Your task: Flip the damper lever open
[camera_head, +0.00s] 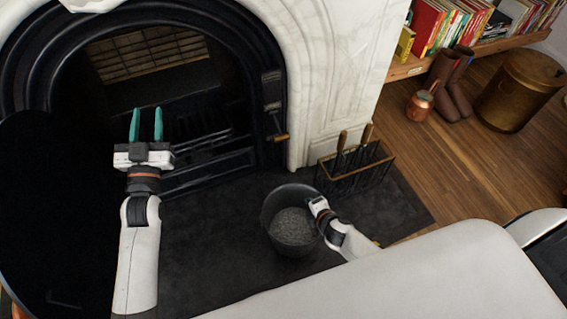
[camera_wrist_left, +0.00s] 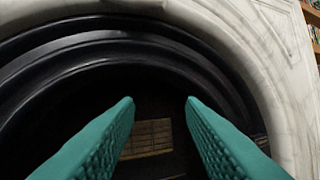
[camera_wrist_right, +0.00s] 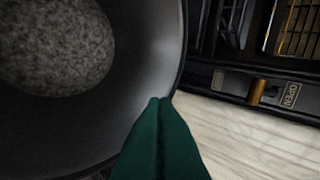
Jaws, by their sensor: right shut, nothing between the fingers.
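The damper lever (camera_head: 281,137) has a short wood-coloured handle and sits on the dark right side of the fireplace arch. In the right wrist view the lever (camera_wrist_right: 257,92) shows beside a plate marked OPEN (camera_wrist_right: 290,95); its exact setting is hard to tell. My left gripper (camera_head: 147,112) is open and empty in front of the firebox, well left of the lever. Its teal fingers (camera_wrist_left: 160,102) stand apart in the left wrist view. My right gripper (camera_head: 314,203) is at the bucket's right rim, below the lever and apart from it. Its fingers (camera_wrist_right: 160,100) are shut and empty.
A dark bucket (camera_head: 270,210) with grey contents stands on the black hearth (camera_head: 220,270). A tool rack (camera_head: 355,175) stands right of it, near the white marble surround (camera_head: 335,70). Boots (camera_head: 445,70), a copper pot (camera_head: 420,105) and a brass bin (camera_head: 518,88) are farther right.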

